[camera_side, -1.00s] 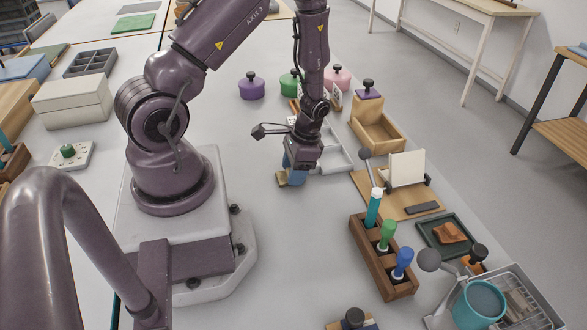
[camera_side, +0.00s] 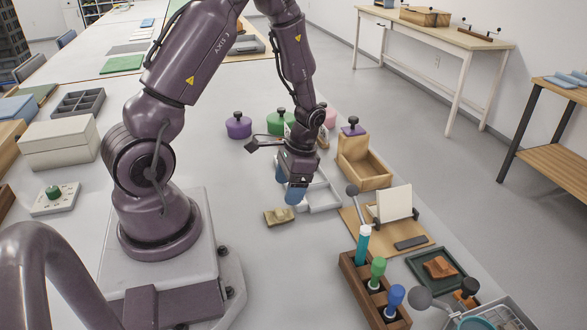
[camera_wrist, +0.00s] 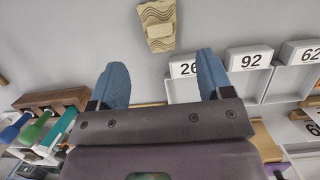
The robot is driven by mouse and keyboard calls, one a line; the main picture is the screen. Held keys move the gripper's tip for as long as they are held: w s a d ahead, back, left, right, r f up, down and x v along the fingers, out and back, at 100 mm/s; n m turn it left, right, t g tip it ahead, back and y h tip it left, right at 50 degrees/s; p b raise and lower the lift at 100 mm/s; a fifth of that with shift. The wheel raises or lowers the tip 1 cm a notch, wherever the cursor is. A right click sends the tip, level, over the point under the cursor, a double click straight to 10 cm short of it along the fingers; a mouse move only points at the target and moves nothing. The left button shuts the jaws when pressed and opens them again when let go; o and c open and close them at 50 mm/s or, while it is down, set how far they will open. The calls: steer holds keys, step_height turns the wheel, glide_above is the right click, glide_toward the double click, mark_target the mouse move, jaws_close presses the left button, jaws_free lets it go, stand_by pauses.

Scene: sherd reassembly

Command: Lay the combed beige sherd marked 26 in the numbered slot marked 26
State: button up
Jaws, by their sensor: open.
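The combed beige sherd (camera_side: 281,216) lies flat on the bare table, in front of my gripper in the side view. The wrist view shows its wavy grooves (camera_wrist: 150,13) and a paler raised block on it; I cannot read a number there. My gripper (camera_wrist: 161,82) is open and empty, its two blue fingers apart. In the side view, the gripper (camera_side: 287,184) hangs above the table behind the sherd, not touching it. The slot marked 26 (camera_wrist: 186,69) is right of the sherd in the wrist view, its label and slot partly hidden by the right finger.
Slots marked 92 (camera_wrist: 249,58) and 62 (camera_wrist: 303,52) sit beside slot 26. A wooden rack (camera_side: 376,290) of coloured-handled tools, a wooden board with a white card (camera_side: 395,203), and an open wooden box (camera_side: 366,172) stand to the right. The table around the sherd is clear.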

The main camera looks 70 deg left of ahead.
steer(key=w+d+r+t, duration=0.1)
steer(key=d+r+t, duration=0.15)
steer(key=r, duration=0.65)
steer(key=w+d+r+t, duration=0.1)
steer(key=d+r, duration=0.3)
steer(key=r, duration=0.5)
steer(key=s+d+r+t, duration=0.5)
steer(key=s+d+r, duration=0.2)
steer(key=d+r, duration=0.1)
steer(key=shift+r, duration=0.75)
steer(key=shift+o, duration=0.2)
steer(key=shift+s+d+r, duration=0.15)
steer(key=shift+s+d, duration=0.15)
